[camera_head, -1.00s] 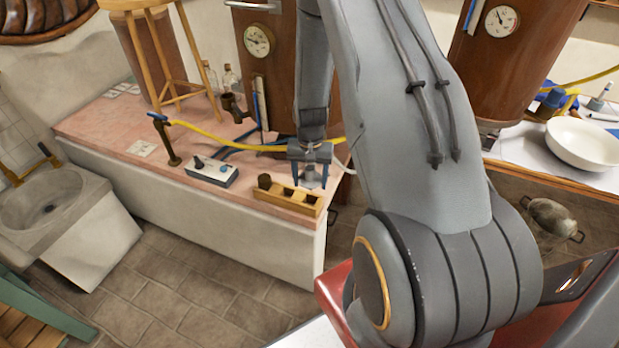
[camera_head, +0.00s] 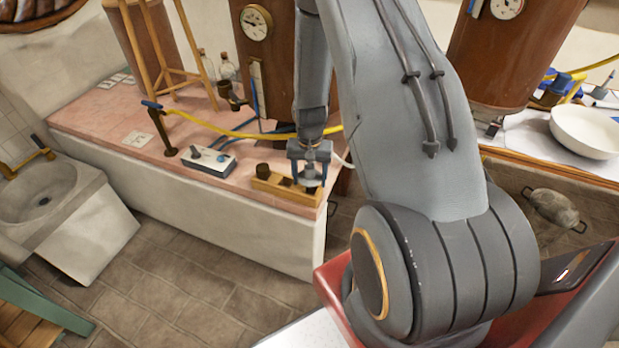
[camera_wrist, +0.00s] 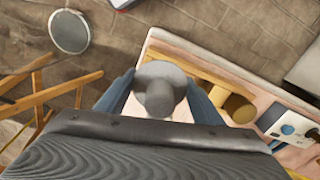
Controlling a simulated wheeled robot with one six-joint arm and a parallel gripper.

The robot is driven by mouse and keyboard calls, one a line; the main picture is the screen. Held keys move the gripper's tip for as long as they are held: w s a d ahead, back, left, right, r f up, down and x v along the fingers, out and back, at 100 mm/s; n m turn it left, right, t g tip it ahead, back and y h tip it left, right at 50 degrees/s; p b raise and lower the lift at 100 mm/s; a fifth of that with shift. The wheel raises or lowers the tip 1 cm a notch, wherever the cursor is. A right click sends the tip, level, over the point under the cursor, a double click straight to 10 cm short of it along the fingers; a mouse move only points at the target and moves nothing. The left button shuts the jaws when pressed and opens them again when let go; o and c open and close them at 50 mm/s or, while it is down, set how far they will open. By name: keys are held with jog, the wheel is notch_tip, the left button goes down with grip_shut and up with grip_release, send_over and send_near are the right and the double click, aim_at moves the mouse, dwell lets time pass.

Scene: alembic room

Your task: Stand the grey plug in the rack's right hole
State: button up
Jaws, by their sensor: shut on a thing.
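My gripper (camera_head: 310,172) is shut on the grey plug (camera_head: 312,180), which hangs below the fingers over the right end of the wooden rack (camera_head: 284,190). In the wrist view, the grey plug (camera_wrist: 160,85) shows its rounded knob between the two blue fingers. Part of the rack (camera_wrist: 192,66) shows right beside it. A dark brown plug (camera_head: 263,171) stands in the rack's left part, and it also shows in the wrist view (camera_wrist: 240,108). The right hole is hidden behind the plug and fingers. I cannot tell whether the plug's lower end is inside it.
The rack stands near the front edge of the pink counter (camera_head: 110,125). A blue and white control box (camera_head: 208,162) is left of it. A yellow hose (camera_head: 215,128) runs behind, near a brown boiler (camera_head: 266,60). A stool (camera_head: 165,60) stands farther left.

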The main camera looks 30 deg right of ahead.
aim_at(310, 167)
jog(key=shift+f, duration=0.1)
dwell(0.6)
jog(key=shift+f+b, duration=0.6)
jog(key=shift+f, duration=0.4)
jog(key=shift+f, duration=0.15)
dwell(0.8)
jog(key=o, duration=1.1)
jog(key=shift+o, duration=0.2)
jog(key=shift+r, duration=0.3)
jog(key=shift+r+p, duration=2.25)
jog(key=shift+r, duration=1.1)
